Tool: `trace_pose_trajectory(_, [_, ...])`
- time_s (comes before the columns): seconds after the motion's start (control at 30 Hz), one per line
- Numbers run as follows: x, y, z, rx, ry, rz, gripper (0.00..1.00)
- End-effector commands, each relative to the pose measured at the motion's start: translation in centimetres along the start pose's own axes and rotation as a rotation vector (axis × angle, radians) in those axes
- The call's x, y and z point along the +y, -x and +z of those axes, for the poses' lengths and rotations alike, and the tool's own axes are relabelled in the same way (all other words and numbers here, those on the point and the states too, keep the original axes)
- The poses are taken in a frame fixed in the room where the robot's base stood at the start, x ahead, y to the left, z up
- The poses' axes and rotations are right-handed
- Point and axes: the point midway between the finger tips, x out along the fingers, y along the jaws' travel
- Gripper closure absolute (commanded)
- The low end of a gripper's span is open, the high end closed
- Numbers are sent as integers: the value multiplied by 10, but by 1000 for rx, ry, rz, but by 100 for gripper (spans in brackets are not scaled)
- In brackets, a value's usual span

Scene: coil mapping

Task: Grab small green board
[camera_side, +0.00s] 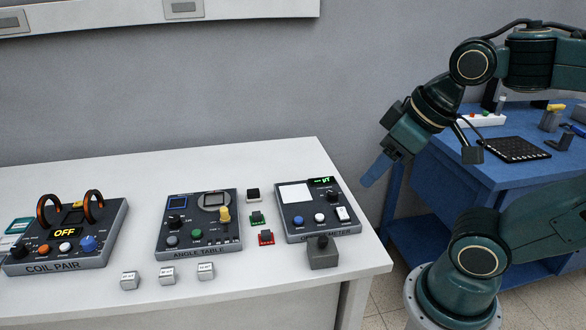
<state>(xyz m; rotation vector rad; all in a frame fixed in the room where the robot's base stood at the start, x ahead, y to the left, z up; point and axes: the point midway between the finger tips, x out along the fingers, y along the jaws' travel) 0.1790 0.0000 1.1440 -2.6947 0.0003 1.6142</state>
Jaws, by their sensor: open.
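The small green board (257,218) lies on the white table, between the angle table box and the gaussmeter-like box at its right. It carries a dark part on top. A small black-and-white block (253,195) is just behind it and a small red board (265,238) just in front of it. My gripper (372,170) is in the air to the right, past the table's right edge, well apart from the green board and above its level. It points down and to the left. The jaws are open, with nothing seen between them.
The angle table box (205,247) stands close left of the boards, the other instrument box (295,222) close right. A dark grey block (323,254) is in front of that box. Several small white blocks (167,275) line the front. The coil pair (70,258) is far left.

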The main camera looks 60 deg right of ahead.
Motion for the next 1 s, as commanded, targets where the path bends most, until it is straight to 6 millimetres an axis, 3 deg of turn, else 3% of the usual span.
trace_pose_trajectory(1.0, [0,-2,-8,-8,19,-1,53])
